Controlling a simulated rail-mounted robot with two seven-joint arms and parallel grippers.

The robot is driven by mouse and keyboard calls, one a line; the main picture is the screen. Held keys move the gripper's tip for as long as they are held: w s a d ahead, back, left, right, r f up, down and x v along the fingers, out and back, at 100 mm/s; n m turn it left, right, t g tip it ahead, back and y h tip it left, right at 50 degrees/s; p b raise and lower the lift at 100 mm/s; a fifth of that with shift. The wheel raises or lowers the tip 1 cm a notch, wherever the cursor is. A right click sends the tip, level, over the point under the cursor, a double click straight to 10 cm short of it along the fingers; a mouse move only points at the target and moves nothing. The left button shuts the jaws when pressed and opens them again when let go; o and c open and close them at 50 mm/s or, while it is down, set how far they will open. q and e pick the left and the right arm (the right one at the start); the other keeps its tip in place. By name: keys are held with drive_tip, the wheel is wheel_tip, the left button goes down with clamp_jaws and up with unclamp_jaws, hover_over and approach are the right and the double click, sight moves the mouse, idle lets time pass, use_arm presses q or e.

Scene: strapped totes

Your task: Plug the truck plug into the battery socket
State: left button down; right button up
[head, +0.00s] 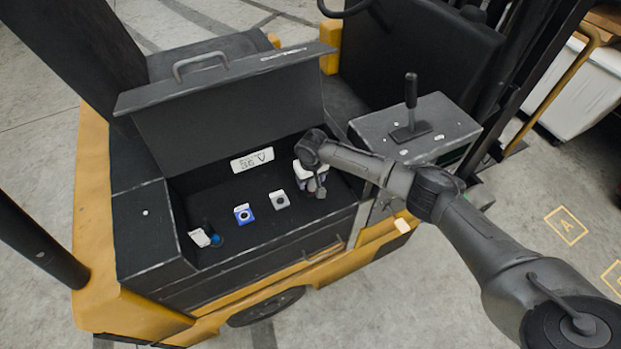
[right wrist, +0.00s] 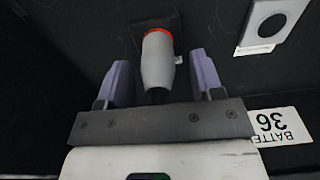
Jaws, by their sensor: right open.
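A grey plug with a red ring (right wrist: 158,62) shows in the right wrist view, its ringed end at a dark square base. My right gripper (right wrist: 160,72) is open, with one finger on each side of the plug and a gap to each. In the head view my right gripper (head: 318,188) is at the right end of the open battery compartment and hides most of this plug. A grey square socket (head: 279,200) with a round dark hole lies left of it, and also shows in the right wrist view (right wrist: 270,24). A blue square socket (head: 244,213) sits further left. My left gripper is out of view.
Another plug with a blue part (head: 215,237) and a white tag is at the compartment's left end. A white label (head: 252,160) is on the compartment's back. The raised lid (head: 225,95) stands behind, and a lever console (head: 415,128) is at right.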

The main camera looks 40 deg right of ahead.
drive_tip(key=r, duration=1.2)
drive_tip(key=shift+s+a, duration=0.1)
drive_tip(key=shift+s, duration=0.25)
drive_tip(key=shift+r, duration=0.9)
